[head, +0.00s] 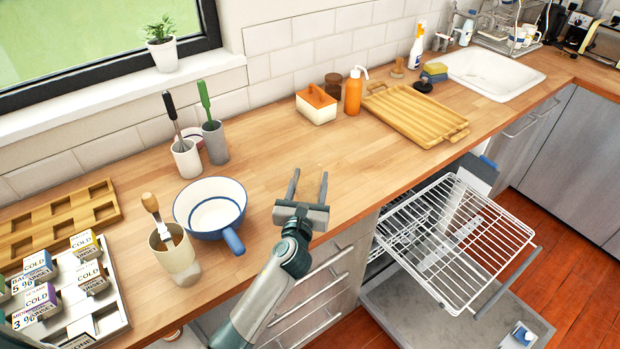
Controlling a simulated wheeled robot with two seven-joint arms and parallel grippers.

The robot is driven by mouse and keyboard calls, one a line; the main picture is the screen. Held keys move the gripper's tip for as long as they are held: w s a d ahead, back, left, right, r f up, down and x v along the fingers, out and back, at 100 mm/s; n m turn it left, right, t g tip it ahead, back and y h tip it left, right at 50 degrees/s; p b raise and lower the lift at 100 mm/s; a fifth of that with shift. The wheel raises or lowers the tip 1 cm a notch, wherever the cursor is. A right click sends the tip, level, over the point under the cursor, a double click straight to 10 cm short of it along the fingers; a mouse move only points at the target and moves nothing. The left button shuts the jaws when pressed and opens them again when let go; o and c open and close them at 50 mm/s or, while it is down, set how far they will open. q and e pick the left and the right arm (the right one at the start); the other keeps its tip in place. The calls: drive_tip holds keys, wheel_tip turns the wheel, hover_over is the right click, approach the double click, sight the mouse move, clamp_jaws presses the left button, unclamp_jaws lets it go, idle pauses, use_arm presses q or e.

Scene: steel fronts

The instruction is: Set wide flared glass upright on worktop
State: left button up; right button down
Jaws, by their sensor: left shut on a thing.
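My left gripper (309,182) is over the front part of the wooden worktop (330,150), to the right of a blue-and-white pan. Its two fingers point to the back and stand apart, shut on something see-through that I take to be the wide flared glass. The glass's outline does not show clearly, so I cannot tell its tilt or whether it touches the worktop. My right gripper is not in view.
The blue-handled pan (211,205) and a utensil cup (176,254) stand left of the gripper. A slatted wooden tray (415,112) and orange bottle (354,91) stand farther back. A wire rack (455,245) sticks out below the worktop at right. Worktop behind the gripper is clear.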

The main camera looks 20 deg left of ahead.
use_arm(q)
drive_tip(key=shift+f+b, duration=0.45)
drive_tip(key=shift+f, duration=0.45)
drive_tip(key=shift+f+b, duration=0.4)
drive_tip(key=o, duration=1.3)
drive_tip(key=shift+c, duration=0.2)
